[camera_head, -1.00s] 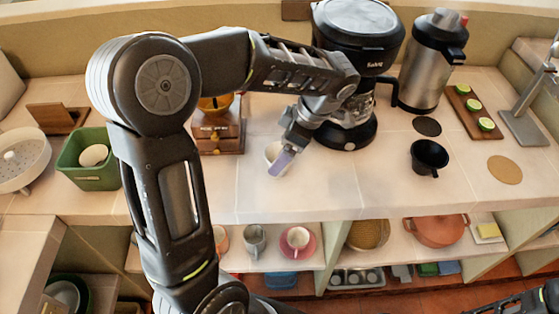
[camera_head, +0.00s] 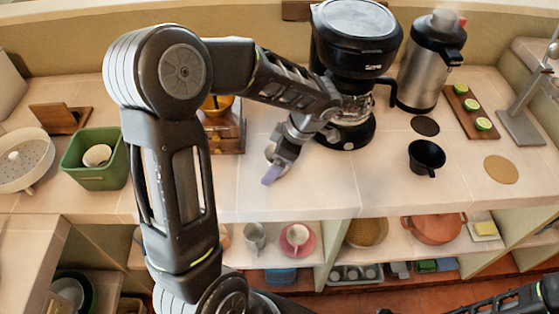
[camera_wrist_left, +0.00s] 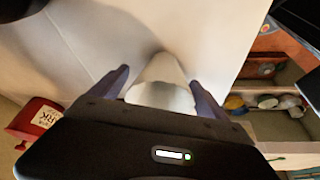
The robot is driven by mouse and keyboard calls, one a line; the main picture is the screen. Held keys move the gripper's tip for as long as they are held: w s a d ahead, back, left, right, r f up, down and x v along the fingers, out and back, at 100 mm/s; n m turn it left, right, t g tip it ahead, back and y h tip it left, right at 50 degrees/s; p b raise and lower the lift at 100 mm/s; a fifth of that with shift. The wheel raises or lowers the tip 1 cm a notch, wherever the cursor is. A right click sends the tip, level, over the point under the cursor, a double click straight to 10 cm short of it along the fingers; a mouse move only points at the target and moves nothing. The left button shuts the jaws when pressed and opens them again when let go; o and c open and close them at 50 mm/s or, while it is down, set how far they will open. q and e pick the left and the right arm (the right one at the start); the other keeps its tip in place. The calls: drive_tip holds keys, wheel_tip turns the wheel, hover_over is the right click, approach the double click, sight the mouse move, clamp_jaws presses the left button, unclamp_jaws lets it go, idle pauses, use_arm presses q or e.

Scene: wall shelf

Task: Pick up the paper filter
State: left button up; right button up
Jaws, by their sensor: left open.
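The paper filter (camera_wrist_left: 163,85) is a white cone-like piece on the pale counter, between the two fingers of my left gripper (camera_wrist_left: 159,76) in the left wrist view. The fingers are open, one on each side of it; I cannot tell whether they touch it. In the head view my left gripper (camera_head: 272,172) is low over the counter in front of the coffee maker, and only a sliver of the filter (camera_head: 269,152) shows beside it. Part of my right arm shows at the bottom right corner, but its gripper does not.
The coffee maker (camera_head: 357,45) stands right behind my left gripper. A wooden grinder (camera_head: 226,135) is to its left, partly hidden by my arm. A black cup (camera_head: 427,157) and steel jug (camera_head: 428,75) are to the right. The counter between gripper and black cup is clear.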

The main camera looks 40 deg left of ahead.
use_arm(q)
drive_tip(key=c, duration=1.4)
wheel_tip(320, 180, up, 10)
drive_tip(key=shift+r+b, duration=0.1)
drive_tip(key=shift+b, duration=0.75)
